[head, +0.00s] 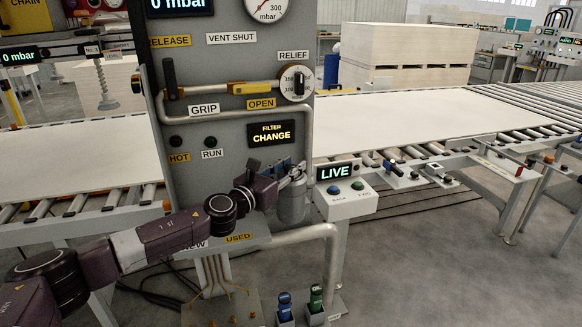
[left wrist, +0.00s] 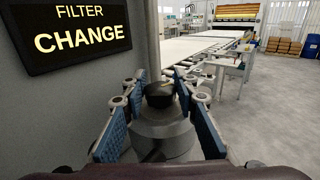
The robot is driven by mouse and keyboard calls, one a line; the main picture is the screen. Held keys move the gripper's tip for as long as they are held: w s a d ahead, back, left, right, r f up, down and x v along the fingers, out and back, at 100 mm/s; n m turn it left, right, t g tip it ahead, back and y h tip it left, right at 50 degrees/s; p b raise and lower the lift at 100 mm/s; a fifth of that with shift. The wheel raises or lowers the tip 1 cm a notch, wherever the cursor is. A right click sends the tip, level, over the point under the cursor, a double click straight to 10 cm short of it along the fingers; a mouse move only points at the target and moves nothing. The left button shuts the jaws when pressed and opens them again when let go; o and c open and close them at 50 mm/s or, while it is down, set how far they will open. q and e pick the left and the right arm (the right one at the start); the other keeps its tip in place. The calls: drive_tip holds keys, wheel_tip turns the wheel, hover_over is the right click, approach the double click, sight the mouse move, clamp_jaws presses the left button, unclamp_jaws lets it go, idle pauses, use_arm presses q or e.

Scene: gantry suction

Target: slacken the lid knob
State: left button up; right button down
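The lid knob (left wrist: 160,94) is a small dark round knob on top of the grey filter canister (left wrist: 162,135) in the left wrist view. In the head view the canister (head: 291,207) stands against the front of the grey panel, and my left gripper (head: 287,171) is over its top and hides the knob. In the left wrist view my left gripper (left wrist: 159,80) has its blue-padded fingers apart, one on each side of the knob. Narrow gaps seem to show between pads and knob; contact cannot be made out. My right gripper is not in view.
The grey control panel (head: 226,64) rises close behind, with a FILTER CHANGE display (head: 271,133). A LIVE box (head: 345,190) with buttons sits right of the canister. A pipe (head: 305,232) runs below. A tray marked USED (head: 238,238) is under my forearm.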

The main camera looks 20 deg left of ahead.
use_arm(q)
drive_tip(key=c, duration=0.4)
drive_tip(key=shift+o, duration=0.2)
drive_tip(key=shift+r+p, duration=0.1)
drive_tip(key=shift+p, duration=0.25)
drive_tip(key=n+y+p, duration=0.3)
drive_tip(key=y+p, duration=0.2)
drive_tip(key=p, duration=0.1)
drive_tip(key=shift+d+r+t, duration=0.1)
drive_tip(key=shift+t, duration=0.3)
drive_tip(key=shift+n+y+p, duration=0.7)
drive_tip(key=shift+n+y, duration=0.2)
drive_tip(key=shift+y, duration=0.3)
drive_tip(key=shift+f+n+g+y+p, duration=0.15)
drive_tip(key=shift+n+y, duration=0.3)
drive_tip(key=shift+y, duration=0.35)
drive_tip(key=shift+f+n+g+y+p, duration=0.15)
drive_tip(key=shift+n+y, duration=0.3)
drive_tip(key=shift+y, duration=0.35)
drive_tip(key=shift+r, duration=0.1)
drive_tip(key=o, duration=1.2)
drive_tip(key=shift+s, duration=0.15)
